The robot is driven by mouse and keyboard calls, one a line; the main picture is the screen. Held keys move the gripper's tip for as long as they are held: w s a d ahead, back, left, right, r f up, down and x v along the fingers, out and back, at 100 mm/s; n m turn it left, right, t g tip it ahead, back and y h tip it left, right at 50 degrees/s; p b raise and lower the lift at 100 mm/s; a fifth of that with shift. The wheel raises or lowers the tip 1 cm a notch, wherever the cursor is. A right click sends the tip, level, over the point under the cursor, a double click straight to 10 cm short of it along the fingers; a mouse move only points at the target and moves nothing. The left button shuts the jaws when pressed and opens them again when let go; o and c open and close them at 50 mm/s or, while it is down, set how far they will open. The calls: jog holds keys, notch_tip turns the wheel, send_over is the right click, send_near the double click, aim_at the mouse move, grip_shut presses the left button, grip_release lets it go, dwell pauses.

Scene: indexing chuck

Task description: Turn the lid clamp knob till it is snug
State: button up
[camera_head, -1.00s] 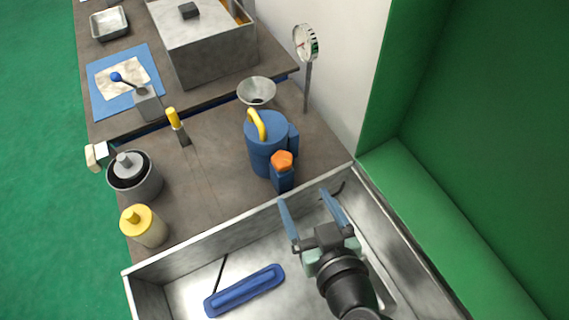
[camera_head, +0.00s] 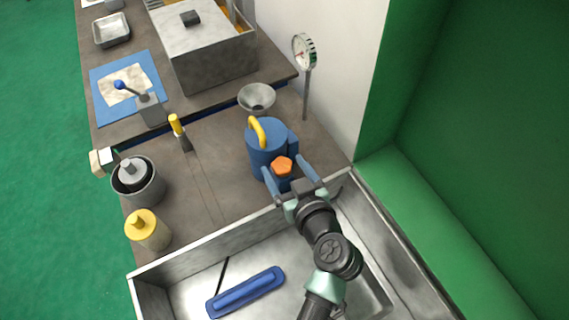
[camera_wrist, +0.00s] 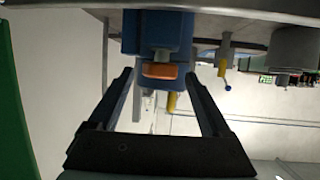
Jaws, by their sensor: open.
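The lid clamp knob is most likely the orange knob (camera_head: 282,166) on the small blue block at the front of the blue canister (camera_head: 266,143) with a yellow handle. In the wrist view the orange knob (camera_wrist: 160,70) sits ahead, between the lines of my two fingers. My gripper (camera_head: 285,172) is open. In the head view its blue fingers reach either side of the orange knob. In the wrist view (camera_wrist: 157,85) there are gaps between both fingers and the knob, and I see no contact.
My arm reaches over a metal sink (camera_head: 200,251) holding a blue tool (camera_head: 246,291). A dial gauge (camera_head: 305,52) stands behind the canister near the wall.

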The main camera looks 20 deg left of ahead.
jog(key=shift+w+a+f, duration=0.15)
jog(key=shift+w+a, duration=0.05)
grip_shut()
jog(key=shift+s+a+m+t+h+p, duration=0.1)
jog(key=shift+s+m+t+h+p, duration=0.1)
jog(key=shift+m+t+h+p, duration=0.9)
jog(key=shift+m+h, duration=0.4)
jog(key=shift+m, duration=0.1)
grip_release()
